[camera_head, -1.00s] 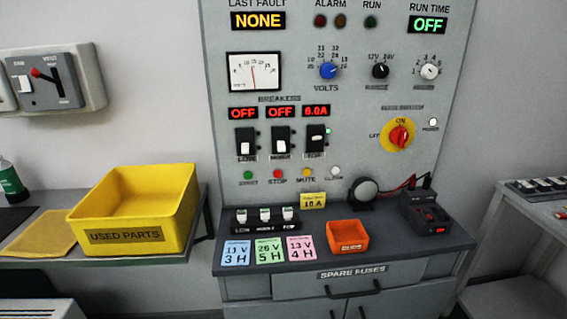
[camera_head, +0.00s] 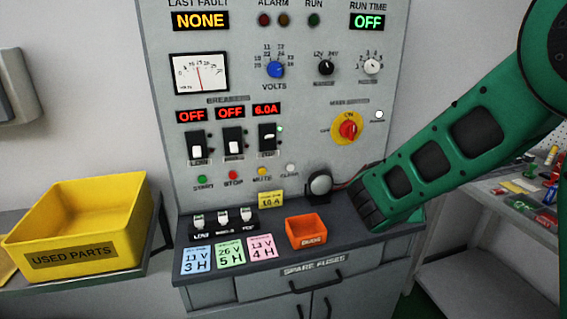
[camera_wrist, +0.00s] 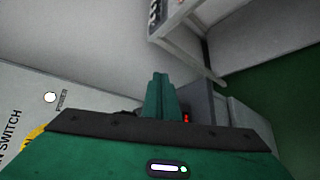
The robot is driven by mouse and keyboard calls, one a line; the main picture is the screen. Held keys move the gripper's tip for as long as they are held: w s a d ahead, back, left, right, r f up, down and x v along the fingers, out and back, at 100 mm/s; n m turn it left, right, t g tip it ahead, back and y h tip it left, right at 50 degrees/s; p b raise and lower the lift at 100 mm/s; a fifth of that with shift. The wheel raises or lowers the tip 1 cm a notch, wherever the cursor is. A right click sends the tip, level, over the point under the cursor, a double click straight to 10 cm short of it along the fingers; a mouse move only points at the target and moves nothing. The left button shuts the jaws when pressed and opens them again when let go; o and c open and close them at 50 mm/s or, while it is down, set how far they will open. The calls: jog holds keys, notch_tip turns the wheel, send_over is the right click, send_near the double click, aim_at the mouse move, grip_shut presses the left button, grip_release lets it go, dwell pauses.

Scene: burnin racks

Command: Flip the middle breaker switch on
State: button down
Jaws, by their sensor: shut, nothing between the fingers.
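The middle breaker switch (camera_head: 233,147) is on the grey panel in the head view, between two other breakers. Its white lever is at the low end, and the display (camera_head: 230,113) above it reads OFF. The left breaker (camera_head: 197,150) is also down under an OFF display. The right breaker (camera_head: 268,137) has its lever up, with a 6.0A display and a green light. My gripper (camera_wrist: 160,80) shows in the wrist view with its green fingers together and empty. In the head view my green arm comes in from the right, well right of the breakers; the fingertips are not clear there.
Below the panel, a dark counter holds an orange bin (camera_head: 306,232), three small fuses on a black holder (camera_head: 223,228) and coloured cards. A red rotary main switch (camera_head: 348,129) sits right of the breakers. A yellow bin (camera_head: 80,228) stands at left. Space before the breakers is clear.

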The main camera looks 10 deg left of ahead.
aim_at(234, 147)
jog(key=w+a+r+n+t+y, duration=0.1)
jog(key=w+a+n+t+y, duration=0.2)
jog(key=a+n, duration=0.8)
jog(key=s+a+n+t+y, duration=0.1)
jog(key=s+a+n+y, duration=0.3)
jog(key=a, duration=0.8)
jog(key=s+a+n+t+y, duration=0.1)
jog(key=s+a+n+y, duration=0.3)
jog(key=a, duration=0.7)
jog(key=s+a+n+t+y, duration=0.1)
jog(key=s+a+n+y, duration=0.3)
jog(key=a, duration=0.8)
jog(key=shift+s+a+f+n+y, duration=0.3)
jog(key=shift+s+f+n+y, duration=0.15)
jog(key=shift+n, duration=0.25)
jog(key=shift+t, duration=0.3)
jog(key=x, duration=0.9)
jog(key=shift+w, duration=0.35)
jog(key=shift+w+a+r, duration=0.1)
jog(key=shift+a+r, duration=0.05)
jog(key=shift+r, duration=0.15)
jog(key=shift+s+d+r, duration=0.2)
jog(key=shift+s+r, duration=0.2)
jog(key=shift+r, duration=0.35)
jog(key=shift+s+d+r, duration=0.2)
jog(key=shift+s+r, duration=0.25)
jog(key=shift+r, duration=0.3)
